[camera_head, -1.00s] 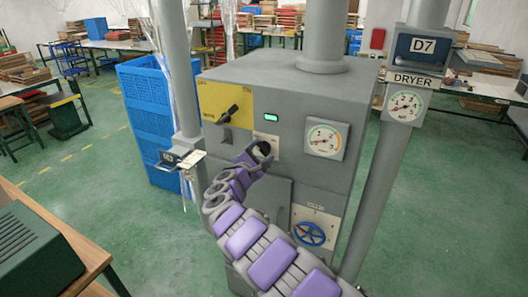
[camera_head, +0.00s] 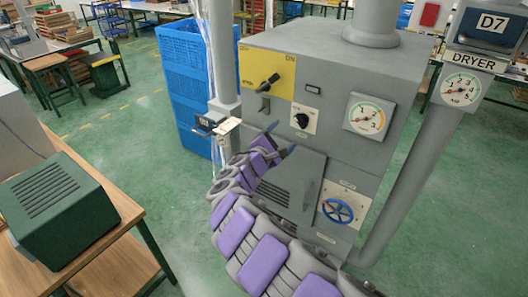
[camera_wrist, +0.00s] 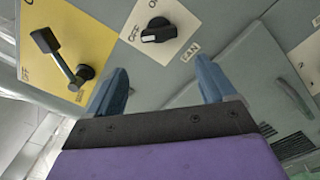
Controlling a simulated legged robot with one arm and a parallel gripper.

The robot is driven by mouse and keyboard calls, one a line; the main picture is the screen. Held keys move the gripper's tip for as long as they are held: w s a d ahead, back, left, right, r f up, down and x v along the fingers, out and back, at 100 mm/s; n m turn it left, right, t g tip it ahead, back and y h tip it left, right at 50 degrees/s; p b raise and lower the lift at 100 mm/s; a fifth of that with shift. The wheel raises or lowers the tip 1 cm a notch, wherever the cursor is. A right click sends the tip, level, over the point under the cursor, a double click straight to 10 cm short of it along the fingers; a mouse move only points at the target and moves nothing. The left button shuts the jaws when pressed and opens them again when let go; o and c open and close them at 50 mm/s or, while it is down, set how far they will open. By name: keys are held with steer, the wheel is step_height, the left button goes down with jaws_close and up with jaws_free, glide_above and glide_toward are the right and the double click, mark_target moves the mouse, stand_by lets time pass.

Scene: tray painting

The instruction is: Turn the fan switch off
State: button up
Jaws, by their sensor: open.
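The fan switch (camera_head: 301,120) is a black knob on a cream plate on the front of the grey dryer cabinet (camera_head: 345,80). In the wrist view the knob (camera_wrist: 158,31) sits above the FAN label, and its white mark points left towards the OFF lettering. My gripper (camera_head: 279,140) is just below and left of the knob, apart from it. In the wrist view its two blue-grey fingers (camera_wrist: 160,75) are spread with nothing between them. The small indicator window (camera_head: 313,88) above the switch is dark.
A yellow plate with a black lever (camera_head: 268,82) is left of the switch. Blue crates (camera_head: 185,90) stand behind left. A table with a green box (camera_head: 55,205) is at the near left.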

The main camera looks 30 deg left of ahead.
steer(key=s+a, duration=0.1)
steer(key=s, duration=0.8)
steer(key=shift+a+f, duration=0.25)
steer(key=shift+a, duration=0.15)
